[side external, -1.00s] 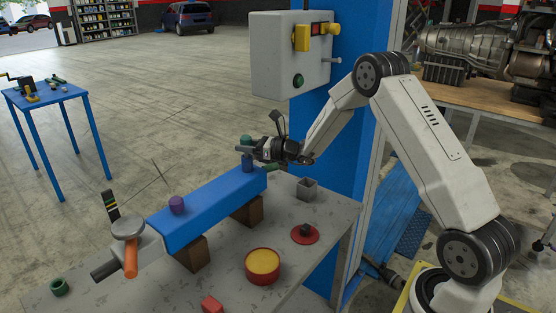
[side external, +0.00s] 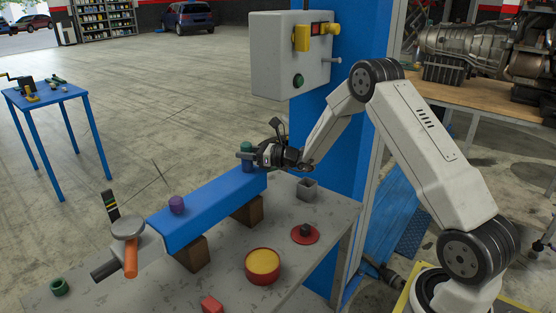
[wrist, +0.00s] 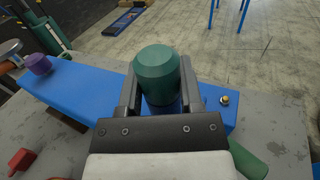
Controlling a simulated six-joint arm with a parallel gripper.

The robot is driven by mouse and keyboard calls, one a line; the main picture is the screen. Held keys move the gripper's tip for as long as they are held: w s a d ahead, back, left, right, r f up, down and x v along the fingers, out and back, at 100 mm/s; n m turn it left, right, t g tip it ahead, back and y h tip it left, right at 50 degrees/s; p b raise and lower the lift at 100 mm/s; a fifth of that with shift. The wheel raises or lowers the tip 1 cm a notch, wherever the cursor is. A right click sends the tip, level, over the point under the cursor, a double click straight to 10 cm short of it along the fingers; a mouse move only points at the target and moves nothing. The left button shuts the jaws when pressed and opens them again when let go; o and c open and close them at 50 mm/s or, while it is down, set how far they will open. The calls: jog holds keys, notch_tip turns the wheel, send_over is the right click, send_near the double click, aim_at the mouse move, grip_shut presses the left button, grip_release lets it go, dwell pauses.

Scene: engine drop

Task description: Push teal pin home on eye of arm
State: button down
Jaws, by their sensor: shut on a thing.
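The teal pin (wrist: 158,75) stands upright between the two fingers of my gripper (wrist: 160,92) in the wrist view. My gripper is shut on it, with the pin's bevelled top above the fingers. In the side view the teal pin (side external: 246,147) is at the far right end of the blue arm (side external: 205,210), held by my gripper (side external: 247,156). A blue piece below the pin shows between the fingers in the wrist view. The eye itself and the pin's lower end are hidden by my gripper.
A yellow-topped red tin (side external: 263,266), a grey square cup (side external: 307,188) and a red disc (side external: 305,234) stand on the grey bench. A control box (side external: 290,55) hangs behind.

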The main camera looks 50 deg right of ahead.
jog(key=shift+f, duration=0.25)
jog(key=shift+c, duration=0.9)
grip_release()
jog(key=shift+s, duration=0.1)
jog(key=v, duration=0.7)
jog(key=shift+s+d, duration=0.15)
jog(key=shift+s, duration=0.15)
